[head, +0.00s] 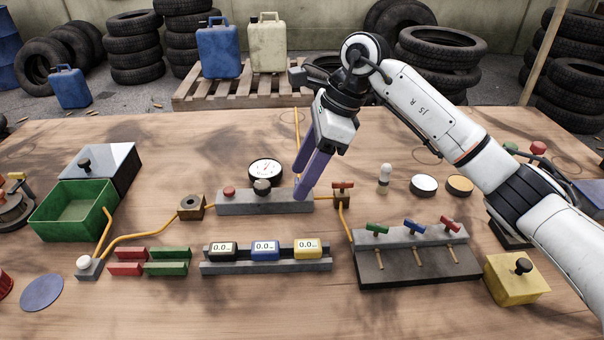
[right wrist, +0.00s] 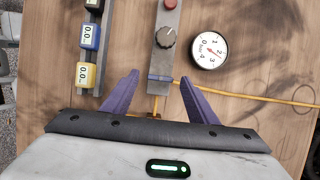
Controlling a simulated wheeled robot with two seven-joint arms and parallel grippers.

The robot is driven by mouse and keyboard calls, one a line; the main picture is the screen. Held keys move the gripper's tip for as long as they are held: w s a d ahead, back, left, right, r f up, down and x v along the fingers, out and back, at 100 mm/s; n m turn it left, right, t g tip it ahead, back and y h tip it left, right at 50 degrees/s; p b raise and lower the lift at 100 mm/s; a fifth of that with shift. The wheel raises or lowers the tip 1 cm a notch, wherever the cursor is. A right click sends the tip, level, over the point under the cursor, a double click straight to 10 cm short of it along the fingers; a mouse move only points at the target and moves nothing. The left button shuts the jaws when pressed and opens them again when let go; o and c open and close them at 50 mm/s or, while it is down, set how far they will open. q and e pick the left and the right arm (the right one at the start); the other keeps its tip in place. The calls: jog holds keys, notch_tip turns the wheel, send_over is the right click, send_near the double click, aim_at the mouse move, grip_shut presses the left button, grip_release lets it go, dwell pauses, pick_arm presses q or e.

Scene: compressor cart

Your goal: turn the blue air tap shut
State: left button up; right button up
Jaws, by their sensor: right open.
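The blue air tap (head: 413,225) sits in the middle of a row of three taps on the grey tap rack (head: 375,270) at the front right. A green tap (head: 376,228) is on its left and a red tap (head: 450,225) on its right. The blue handle lies slantwise. My right gripper (head: 299,183) is open and empty, with its purple fingers pointing down over the right end of the grey regulator block (head: 235,203), behind and left of the taps. The right wrist view shows the gripper (right wrist: 160,101) astride that block end, without the blue tap. My left gripper is out of view.
A gauge (head: 265,172) lies behind the block. Three display boxes (head: 265,250) stand in front, and a yellow box (head: 514,280) is right of the rack.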

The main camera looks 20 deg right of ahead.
jog(key=shift+w+a+f, duration=0.1)
jog(key=shift+a+f, duration=0.05)
jog(key=shift+f, duration=0.15)
jog(key=c, duration=1.1)
